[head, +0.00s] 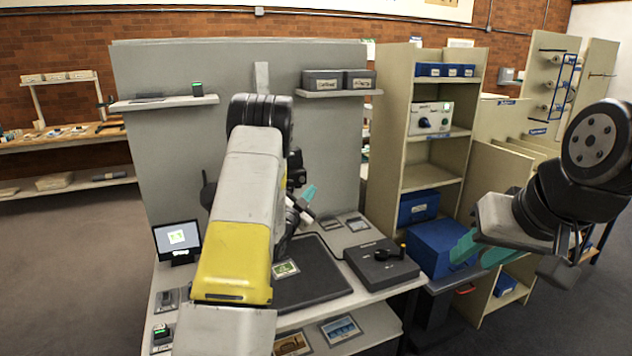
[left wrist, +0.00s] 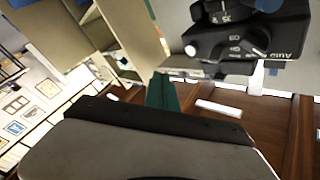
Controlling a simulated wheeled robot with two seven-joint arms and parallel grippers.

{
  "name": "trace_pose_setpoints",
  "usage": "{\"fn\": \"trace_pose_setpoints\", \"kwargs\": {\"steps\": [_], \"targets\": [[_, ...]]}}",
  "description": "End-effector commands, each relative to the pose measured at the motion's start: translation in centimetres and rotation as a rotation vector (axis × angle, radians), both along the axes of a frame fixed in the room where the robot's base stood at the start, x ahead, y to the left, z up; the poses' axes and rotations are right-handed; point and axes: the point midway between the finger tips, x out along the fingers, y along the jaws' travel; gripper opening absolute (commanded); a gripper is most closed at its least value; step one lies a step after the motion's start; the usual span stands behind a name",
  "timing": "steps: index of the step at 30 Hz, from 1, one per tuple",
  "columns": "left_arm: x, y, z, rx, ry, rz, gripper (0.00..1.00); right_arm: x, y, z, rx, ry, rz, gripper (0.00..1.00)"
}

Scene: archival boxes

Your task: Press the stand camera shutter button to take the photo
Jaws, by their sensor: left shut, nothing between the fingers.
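The stand camera (left wrist: 245,42) is a black body with marked dials at the upper right of the left wrist view. A small pale round button (left wrist: 190,50) shows at its left end; I cannot tell if it is the shutter. In the head view my left arm hides most of the camera and its stand. My left gripper (head: 306,197) has teal fingertips, shut and empty, near the camera column above the table. A teal finger (left wrist: 162,92) shows below and left of the camera, apparently apart from it. My right gripper (head: 481,250) is open and empty at the right.
A dark mat (head: 315,290) lies on the table with a small picture card (head: 285,269) on it. A black control box (head: 381,264) with a knob stands to its right. A small screen (head: 177,240) stands at the left. A blue box (head: 437,248) sits near my right gripper.

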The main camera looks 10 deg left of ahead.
Motion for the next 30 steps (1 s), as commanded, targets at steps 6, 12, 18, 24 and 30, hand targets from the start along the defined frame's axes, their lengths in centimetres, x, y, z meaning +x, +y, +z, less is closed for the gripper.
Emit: {"fn": "trace_pose_setpoints", "kwargs": {"steps": [6, 12, 18, 24, 30], "targets": [[2.6, 1.8, 0.0, 0.001, -0.001, 0.001, 0.0, 0.0, 0.0, 0.0, 0.0, 0.0, 0.0, 0.36], [4.0, 2.7, 0.0, 0.0, 0.0, 0.0, 0.0, 0.0, 0.0, 0.0, 0.0, 0.0, 0.0, 0.36], [4.5, 3.0, 0.0, -0.001, 0.0, 0.0, 0.0, 0.0, 0.0, 0.0, 0.0, 0.0, 0.0, 0.36], [4.5, 3.0, 0.0, -0.001, 0.0, 0.0, 0.0, 0.0, 0.0, 0.0, 0.0, 0.0, 0.0, 0.36], [4.4, 3.0, 0.0, -0.001, 0.0, 0.0, 0.0, 0.0, 0.0, 0.0, 0.0, 0.0, 0.0, 0.36]]}}
